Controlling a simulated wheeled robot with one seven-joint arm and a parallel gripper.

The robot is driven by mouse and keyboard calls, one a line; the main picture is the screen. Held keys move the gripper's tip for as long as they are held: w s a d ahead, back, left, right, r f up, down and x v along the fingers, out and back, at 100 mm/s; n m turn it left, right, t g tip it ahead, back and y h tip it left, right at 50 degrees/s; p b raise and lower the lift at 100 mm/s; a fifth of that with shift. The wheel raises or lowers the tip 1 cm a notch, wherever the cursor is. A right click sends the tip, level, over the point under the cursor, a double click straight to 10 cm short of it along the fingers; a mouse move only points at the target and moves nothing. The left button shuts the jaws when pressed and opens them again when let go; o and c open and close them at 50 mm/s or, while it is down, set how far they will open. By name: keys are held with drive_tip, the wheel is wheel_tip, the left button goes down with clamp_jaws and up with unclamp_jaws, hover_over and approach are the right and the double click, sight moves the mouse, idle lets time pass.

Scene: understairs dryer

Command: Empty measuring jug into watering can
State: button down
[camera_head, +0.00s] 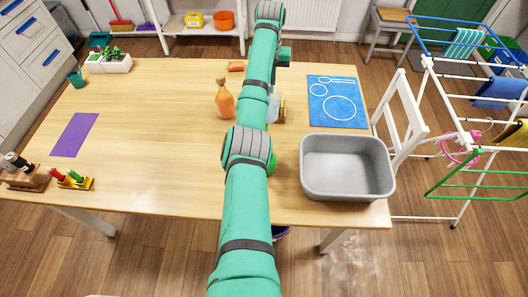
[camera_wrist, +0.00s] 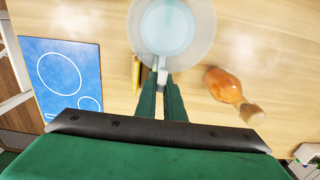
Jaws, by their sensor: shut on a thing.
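The measuring jug (camera_wrist: 143,42) is clear and round, seen from above in the wrist view. A pale blue disc shows inside it, which looks like liquid. My gripper (camera_wrist: 164,88) is shut on the jug's handle at the near side. In the head view my arm hides the gripper and most of the jug (camera_head: 275,104), which shows as a pale strip right of the arm. A small teal vessel (camera_head: 75,78), which looks like the watering can, stands at the table's far left edge, well away from the jug. Its opening is too small to make out.
An orange bottle (camera_head: 224,102) stands left of the arm, close to the jug. A blue mat (camera_head: 346,118) and a grey basin (camera_head: 347,192) lie to the right. A white planter (camera_head: 108,66) stands beside the teal vessel. The table's left middle is clear around a purple sheet (camera_head: 74,134).

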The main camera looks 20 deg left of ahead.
drive_tip(key=shift+s+d, duration=0.15)
drive_tip(key=shift+d, duration=0.05)
drive_tip(key=shift+s+r+t+y, duration=0.35)
drive_tip(key=shift+s+t, duration=0.35)
drive_tip(key=shift+t, duration=0.4)
drive_tip(key=shift+s+d+r+t+y, duration=0.15)
drive_tip(key=shift+s+r+t, duration=0.1)
drive_tip(key=shift+s+t, duration=0.2)
drive_tip(key=shift+s+d+r+t+y, duration=0.1)
drive_tip(key=shift+s+r+t, duration=0.1)
drive_tip(key=shift+s+t, duration=0.2)
drive_tip(key=shift+s+d+r+t, duration=0.15)
drive_tip(key=shift+s+t, duration=0.6)
drive_tip(key=shift+s, duration=0.15)
drive_tip(key=shift+s+d+r+t+y, duration=0.1)
drive_tip(key=shift+s+d+t+y, duration=0.15)
drive_tip(key=shift+s+t, duration=0.25)
drive_tip(key=shift+s+d+r+t+y, duration=0.1)
drive_tip(key=shift+s+d+t+y, duration=0.1)
drive_tip(key=shift+s+t, duration=0.3)
drive_tip(key=shift+s+d+r+t+y+p, duration=0.1)
drive_tip(key=shift+s+r+t+y+p, duration=0.15)
drive_tip(key=shift+s+r+t+p, duration=0.4)
drive_tip(key=shift+s+d+r+t, duration=0.1)
drive_tip(key=shift+s+r+t, duration=0.15)
drive_tip(key=shift+t, duration=0.1)
